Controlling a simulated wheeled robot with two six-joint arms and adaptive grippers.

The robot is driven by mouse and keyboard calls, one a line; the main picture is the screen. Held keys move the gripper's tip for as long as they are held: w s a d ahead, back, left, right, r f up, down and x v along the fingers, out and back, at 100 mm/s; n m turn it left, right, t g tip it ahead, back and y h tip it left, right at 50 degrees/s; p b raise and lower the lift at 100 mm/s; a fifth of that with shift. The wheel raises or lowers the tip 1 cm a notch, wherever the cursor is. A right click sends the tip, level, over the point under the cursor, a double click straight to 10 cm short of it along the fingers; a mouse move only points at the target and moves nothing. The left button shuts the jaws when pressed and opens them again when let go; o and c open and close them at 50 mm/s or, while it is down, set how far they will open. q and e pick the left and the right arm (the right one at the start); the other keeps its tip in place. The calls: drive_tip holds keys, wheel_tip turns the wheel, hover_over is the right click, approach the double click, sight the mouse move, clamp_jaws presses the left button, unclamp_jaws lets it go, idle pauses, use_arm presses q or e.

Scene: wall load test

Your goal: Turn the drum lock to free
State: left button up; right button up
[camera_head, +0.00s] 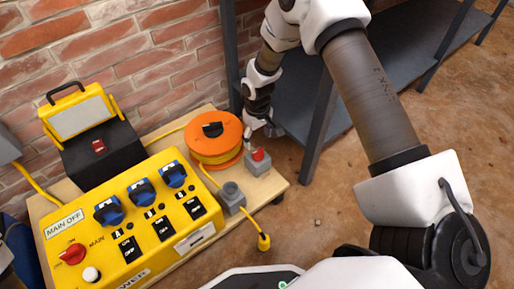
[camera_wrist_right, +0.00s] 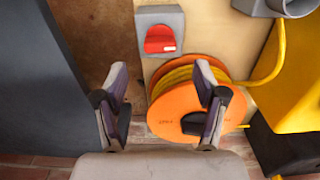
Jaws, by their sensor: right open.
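The drum lock appears to be a small grey box (camera_head: 259,166) with a red knob (camera_head: 258,154), beside the orange cable drum (camera_head: 222,138) on the wooden board. In the right wrist view the red knob (camera_wrist_right: 160,40) sits on its grey box (camera_wrist_right: 173,16), with the orange drum (camera_wrist_right: 165,115) below it. A small white mark shows on the knob. My right gripper (camera_head: 262,128) is open and empty, just behind the lock and beside the drum. Its two fingers (camera_wrist_right: 161,75) are spread apart, and the knob lies beyond them, untouched. My left gripper is not in view.
A yellow panel (camera_head: 170,248) with blue sockets and switches stands left. A black box with a yellow-framed lamp (camera_head: 78,114) is behind it. A grey socket (camera_head: 232,194) and yellow plug (camera_head: 264,242) lie near the front. Dark metal shelving (camera_head: 318,128) stands close on the right.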

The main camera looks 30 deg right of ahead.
sight(258, 151)
wheel_tip(258, 151, down, 6)
drive_tip(key=b, duration=0.3)
drive_tip(key=shift+f, duration=0.15)
drive_tip(key=c, duration=1.1)
drive_tip(key=shift+c, duration=0.2)
drive_tip(key=shift+s, duration=0.1)
